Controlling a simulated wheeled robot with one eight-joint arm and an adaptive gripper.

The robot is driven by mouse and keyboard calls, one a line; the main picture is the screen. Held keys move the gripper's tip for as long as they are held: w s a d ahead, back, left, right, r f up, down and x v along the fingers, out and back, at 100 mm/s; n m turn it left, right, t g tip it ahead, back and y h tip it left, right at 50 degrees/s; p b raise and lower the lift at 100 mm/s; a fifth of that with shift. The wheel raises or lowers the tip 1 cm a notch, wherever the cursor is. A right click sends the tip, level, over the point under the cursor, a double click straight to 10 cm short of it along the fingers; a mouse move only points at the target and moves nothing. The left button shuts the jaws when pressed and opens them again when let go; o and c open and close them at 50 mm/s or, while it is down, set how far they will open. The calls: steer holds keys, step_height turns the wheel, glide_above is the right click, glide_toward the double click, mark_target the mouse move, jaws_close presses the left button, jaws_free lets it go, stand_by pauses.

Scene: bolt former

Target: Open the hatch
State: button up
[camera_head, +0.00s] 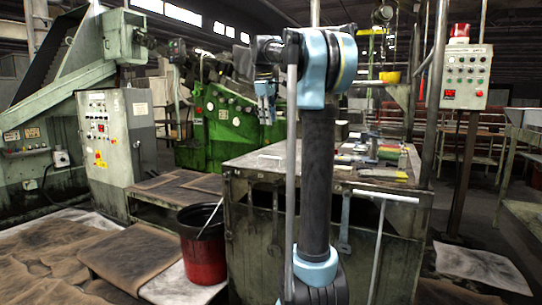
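No part in view can be clearly made out as the hatch. A green machine (215,133) with knobs and dials on its front stands behind a metal workbench. My gripper (266,117) hangs small and pointing down from my arm, in front of the green machine's right part in the picture. Nothing can be seen held in it, and its fingers are too small to tell open from shut. My upright arm hides part of the workbench and what lies behind it.
The workbench (268,218) fills the centre front, with tools and small parts on top. A red bucket (204,262) stands left of it. A grey control cabinet (108,140) is at left. A control box on a post (466,78) stands at right. Dark mats (50,250) cover the left floor.

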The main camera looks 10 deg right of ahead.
steer(key=f, duration=0.5)
steer(key=w+d+f, duration=0.1)
steer(key=f, duration=0.4)
steer(key=w+d+f, duration=0.1)
steer(key=f, duration=0.5)
steer(key=shift+w, duration=0.2)
jaws_close()
